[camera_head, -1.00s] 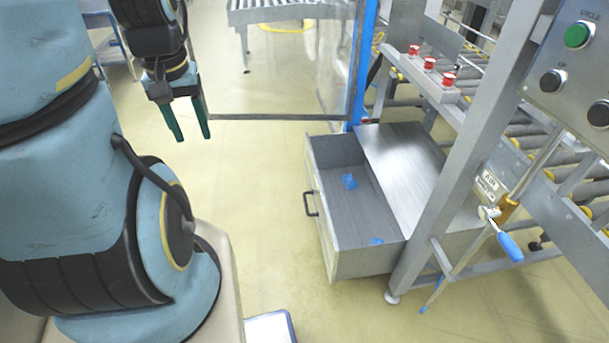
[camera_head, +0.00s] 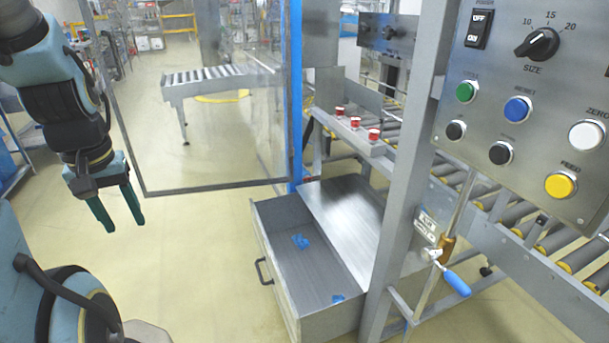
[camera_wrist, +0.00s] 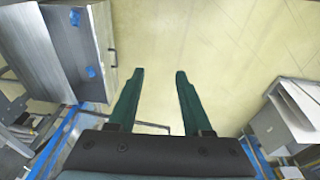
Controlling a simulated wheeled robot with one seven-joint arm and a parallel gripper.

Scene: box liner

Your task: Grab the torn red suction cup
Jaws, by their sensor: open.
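Three small red suction cups sit in a row on a grey metal ledge (camera_head: 350,135) of the machine: a far one (camera_head: 340,111), a middle one (camera_head: 355,121) and a near one (camera_head: 374,134). They are too small to tell which is torn. My gripper (camera_head: 122,226) hangs at the left with its dark green fingers pointing down, well apart from the cups. In the wrist view its fingers (camera_wrist: 160,72) are spread with only floor between them. No suction cup shows in the wrist view.
An open grey drawer (camera_head: 285,275) with blue scraps (camera_head: 300,242) juts out below the ledge. A clear panel door with a blue post (camera_head: 295,90) stands between my gripper and the ledge. A control panel (camera_head: 530,100) and a blue-handled crank (camera_head: 457,284) are right. Floor is open at left.

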